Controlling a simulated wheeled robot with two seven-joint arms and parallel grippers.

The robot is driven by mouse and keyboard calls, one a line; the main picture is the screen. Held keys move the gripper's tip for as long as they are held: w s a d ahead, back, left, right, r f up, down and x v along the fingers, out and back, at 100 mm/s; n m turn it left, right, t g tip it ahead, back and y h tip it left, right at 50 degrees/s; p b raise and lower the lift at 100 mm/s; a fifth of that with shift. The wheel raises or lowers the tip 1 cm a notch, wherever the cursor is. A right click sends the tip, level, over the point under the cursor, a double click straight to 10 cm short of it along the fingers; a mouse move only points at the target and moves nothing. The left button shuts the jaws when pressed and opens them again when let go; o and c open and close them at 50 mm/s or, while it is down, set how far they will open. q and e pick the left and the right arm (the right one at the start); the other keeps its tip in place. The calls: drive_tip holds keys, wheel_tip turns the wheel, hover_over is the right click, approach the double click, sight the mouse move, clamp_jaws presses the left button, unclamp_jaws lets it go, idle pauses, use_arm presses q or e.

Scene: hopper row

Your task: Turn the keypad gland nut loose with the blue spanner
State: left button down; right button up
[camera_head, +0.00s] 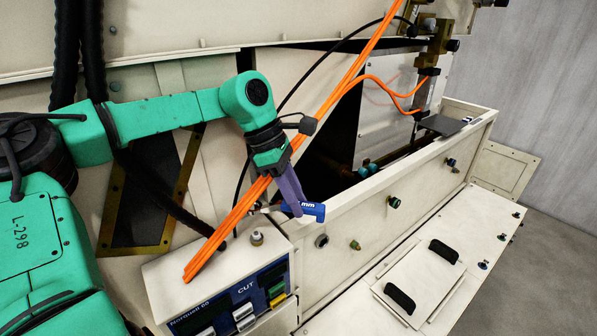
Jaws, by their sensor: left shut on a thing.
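The blue spanner (313,211) is in my left gripper (294,207), whose purple fingers are shut on its handle. The handle points right, and its metal end reaches left towards the orange cables, partly hidden. A small pale gland nut (257,238) stands upright on top of the cream keypad box (180,262), below and left of the gripper. The spanner's metal end appears above the nut and apart from it. The keypad box has a dark front marked CUT, with white and yellow keys. My right gripper is not in view.
Orange cables (238,213) run diagonally past my left gripper and over the keypad box. A long cream trough (380,197) with small knobs lies to the right. A lower cream ledge has two black handles (443,251). Grey floor is clear at the far right.

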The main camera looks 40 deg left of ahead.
use_arm(q)
drive_tip(key=s+a+f+m+g+y+b, duration=0.1)
drive_tip(key=s+f+m+g, duration=0.3)
drive_tip(key=s+m, duration=0.8)
drive_tip(key=a+m+g, duration=0.1)
drive_tip(key=m, duration=0.2)
drive_tip(key=shift+f+b, duration=0.15)
drive_tip(key=shift+b, duration=0.15)
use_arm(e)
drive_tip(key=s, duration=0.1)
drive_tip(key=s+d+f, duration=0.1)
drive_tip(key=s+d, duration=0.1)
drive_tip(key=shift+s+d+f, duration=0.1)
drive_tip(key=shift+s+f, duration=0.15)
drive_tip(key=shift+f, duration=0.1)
use_arm(q)
drive_tip(key=shift+w, duration=0.1)
drive_tip(key=shift+f, duration=0.15)
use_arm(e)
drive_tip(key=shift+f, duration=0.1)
use_arm(q)
drive_tip(key=shift+f+b, duration=0.4)
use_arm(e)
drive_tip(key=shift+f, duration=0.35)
use_arm(q)
drive_tip(key=shift+f, duration=0.15)
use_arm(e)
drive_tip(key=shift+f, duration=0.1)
